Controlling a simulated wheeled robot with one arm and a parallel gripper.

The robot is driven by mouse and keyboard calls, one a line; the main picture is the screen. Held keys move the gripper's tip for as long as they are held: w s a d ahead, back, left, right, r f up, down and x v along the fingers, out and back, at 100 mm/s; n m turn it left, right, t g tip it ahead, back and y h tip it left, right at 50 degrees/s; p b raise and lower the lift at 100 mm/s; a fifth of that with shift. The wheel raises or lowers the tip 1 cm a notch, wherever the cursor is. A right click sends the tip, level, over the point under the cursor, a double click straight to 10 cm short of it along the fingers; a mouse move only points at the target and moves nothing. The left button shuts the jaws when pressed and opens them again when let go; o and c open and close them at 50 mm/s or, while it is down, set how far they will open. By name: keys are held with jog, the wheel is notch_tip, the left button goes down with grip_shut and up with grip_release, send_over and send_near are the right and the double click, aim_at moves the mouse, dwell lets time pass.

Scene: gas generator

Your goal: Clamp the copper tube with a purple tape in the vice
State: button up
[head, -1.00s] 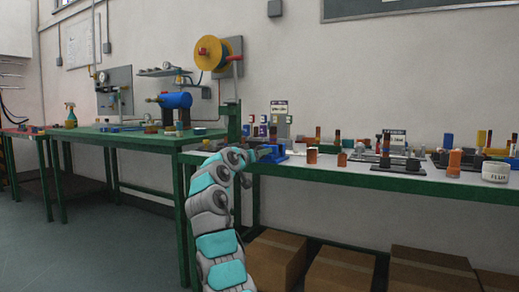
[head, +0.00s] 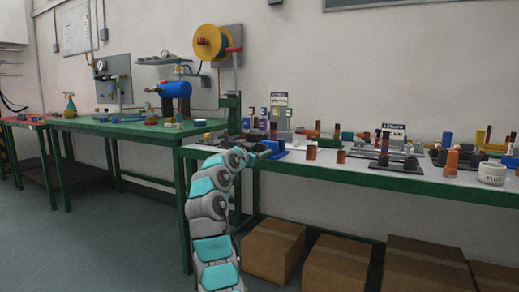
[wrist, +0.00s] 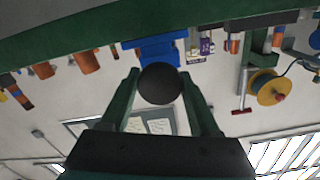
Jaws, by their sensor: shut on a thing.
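My gripper (wrist: 160,90) has its green fingers shut on a dark round-ended piece (wrist: 160,84), seen end-on in the wrist view. No purple tape shows on it, so I cannot tell whether it is the copper tube. The blue vice (wrist: 158,52) is directly behind the piece in the wrist view, which is upside down. I cannot tell whether the piece touches the vice. In the head view, the blue vice (head: 274,148) sits at the bench's left part, and my arm reaches to it, hiding the gripper's fingers.
Copper pieces (head: 310,152) stand right of the vice. Several tubes and holders line the bench (head: 375,178), with a white flux jar (head: 492,173) at right. Cardboard boxes (head: 272,250) lie underneath. Another green bench (head: 120,130) with a blue tank (head: 175,100) stands left.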

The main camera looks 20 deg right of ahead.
dwell(0.3)
jog(key=o, duration=1.4)
jog(key=shift+c, duration=0.2)
jog(key=shift+s+a+f+b, duration=0.15)
jog(key=shift+a+b, duration=0.1)
jog(key=shift+b, duration=0.15)
jog(key=b+v, duration=0.5)
jog(key=v, duration=0.1)
jog(key=shift+a, duration=0.1)
jog(key=shift+s+a, duration=0.35)
jog(key=shift+s, duration=0.05)
